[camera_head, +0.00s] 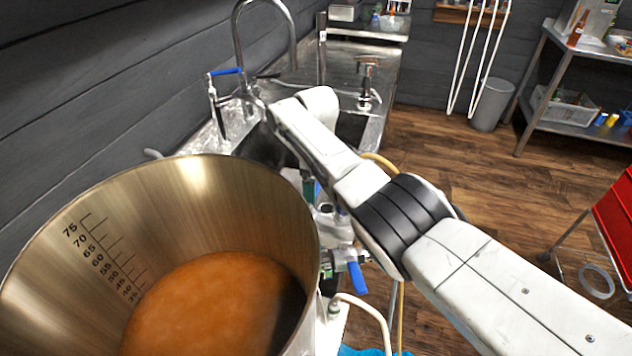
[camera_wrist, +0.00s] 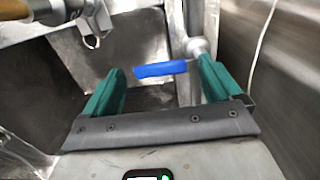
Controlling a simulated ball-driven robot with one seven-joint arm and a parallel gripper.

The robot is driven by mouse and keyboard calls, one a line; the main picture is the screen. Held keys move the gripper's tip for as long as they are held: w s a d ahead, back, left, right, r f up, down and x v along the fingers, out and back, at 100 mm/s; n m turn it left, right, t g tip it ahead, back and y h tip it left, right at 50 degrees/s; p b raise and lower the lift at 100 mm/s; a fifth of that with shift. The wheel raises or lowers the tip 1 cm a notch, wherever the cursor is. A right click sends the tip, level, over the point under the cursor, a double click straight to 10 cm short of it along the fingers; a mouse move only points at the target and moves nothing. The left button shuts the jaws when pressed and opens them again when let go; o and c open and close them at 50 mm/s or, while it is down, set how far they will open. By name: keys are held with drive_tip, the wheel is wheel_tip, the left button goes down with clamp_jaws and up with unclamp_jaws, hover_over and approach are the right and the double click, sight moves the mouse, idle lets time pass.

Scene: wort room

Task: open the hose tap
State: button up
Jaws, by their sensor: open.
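A blue lever handle (camera_wrist: 160,69) lies crosswise between the green fingers of my gripper (camera_wrist: 160,78) in the wrist view. The fingers are spread on either side of the lever, and I see no grip on it; their exact depth to it is hard to tell. A round metal fitting (camera_wrist: 196,46) sits just right of the lever, above the right finger. In the head view my arm covers most of this area. A blue lever (camera_head: 357,278) on a metal valve shows below my arm, right of the kettle. I cannot tell whether it is the same lever.
The large steel kettle (camera_head: 60,262) with brown liquid stands close at the left. The sink counter (camera_head: 372,135) lies behind, with a tall curved faucet (camera_head: 238,40) and another blue lever (camera_head: 226,71).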

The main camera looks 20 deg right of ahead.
drive_tip(key=shift+c, duration=0.4)
drive_tip(key=c, duration=1.4)
drive_tip(key=shift+c, duration=0.2)
